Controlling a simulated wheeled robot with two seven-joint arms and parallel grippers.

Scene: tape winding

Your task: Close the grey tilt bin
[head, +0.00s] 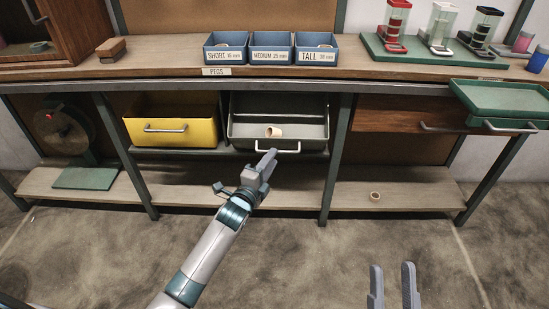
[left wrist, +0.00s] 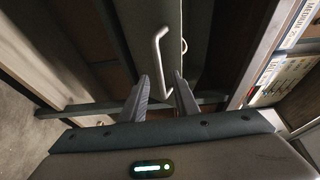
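The grey tilt bin (head: 310,132) sits under the workbench, right of the yellow bin. It is tilted open, and a small tan ring (head: 273,132) shows inside it. Its pale bar handle (head: 285,151) runs along the front's lower edge. My left gripper (head: 268,158) is at the handle in the head view. In the left wrist view, its two fingers (left wrist: 162,88) are apart, with the handle (left wrist: 157,60) at and beyond the gap between the tips. I cannot tell whether they touch it. My right gripper (head: 392,270) is open and empty, low at the bottom right.
The yellow bin (head: 165,113) is to the left. A wooden drawer (head: 385,113) and a green tray (head: 505,100) jut out at right. A bench leg (head: 337,155) stands just right of the grey bin. Another tan ring (head: 375,196) lies on the lower shelf.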

